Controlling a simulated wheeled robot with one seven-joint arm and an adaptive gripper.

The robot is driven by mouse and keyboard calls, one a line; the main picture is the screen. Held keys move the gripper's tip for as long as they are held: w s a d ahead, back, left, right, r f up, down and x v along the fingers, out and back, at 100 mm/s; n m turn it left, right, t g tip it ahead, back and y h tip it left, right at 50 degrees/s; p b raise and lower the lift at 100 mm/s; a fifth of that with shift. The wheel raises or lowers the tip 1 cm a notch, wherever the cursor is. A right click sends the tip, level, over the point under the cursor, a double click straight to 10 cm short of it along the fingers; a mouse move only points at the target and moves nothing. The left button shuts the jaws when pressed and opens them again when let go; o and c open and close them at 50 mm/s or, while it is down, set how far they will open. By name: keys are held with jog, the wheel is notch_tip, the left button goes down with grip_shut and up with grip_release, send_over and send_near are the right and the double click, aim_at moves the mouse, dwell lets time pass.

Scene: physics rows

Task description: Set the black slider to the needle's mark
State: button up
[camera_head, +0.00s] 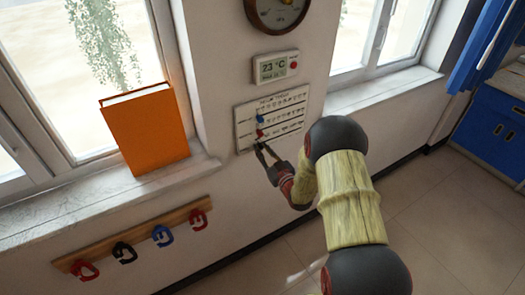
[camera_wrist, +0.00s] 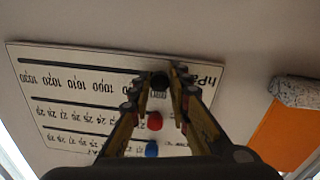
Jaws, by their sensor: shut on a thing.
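A white board (camera_head: 295,111) with printed scales hangs on the wall; it appears upside down in the wrist view (camera_wrist: 85,72). The black slider (camera_wrist: 159,80) is on the hPa scale, near its end by the "hPa" lettering. My gripper (camera_wrist: 161,90) is shut on it, with a finger on each side; in the head view my gripper (camera_head: 261,147) covers it. A red slider (camera_wrist: 155,121) and a blue slider (camera_wrist: 151,150) are on the other scales. A round dial (camera_head: 277,14) is cut off by the top edge, and I cannot read its needle.
A digital display (camera_head: 276,67) reading 23 °C hangs between dial and board. An orange book (camera_head: 145,130) stands on the left windowsill (camera_head: 100,205). A wooden rack (camera_head: 135,236) with several coloured hooks is low on the wall. The floor at right is clear.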

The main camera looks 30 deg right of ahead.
aim_at(276, 138)
grip_shut()
dwell(0.3)
jog(key=d+b, duration=0.2)
jog(key=d, duration=0.6)
jog(key=shift+w+d, duration=0.15)
jog(key=shift+d, duration=0.2)
jog(key=o, duration=0.6)
grip_release()
jog(key=shift+c, duration=0.2)
jog(key=shift+o, duration=0.4)
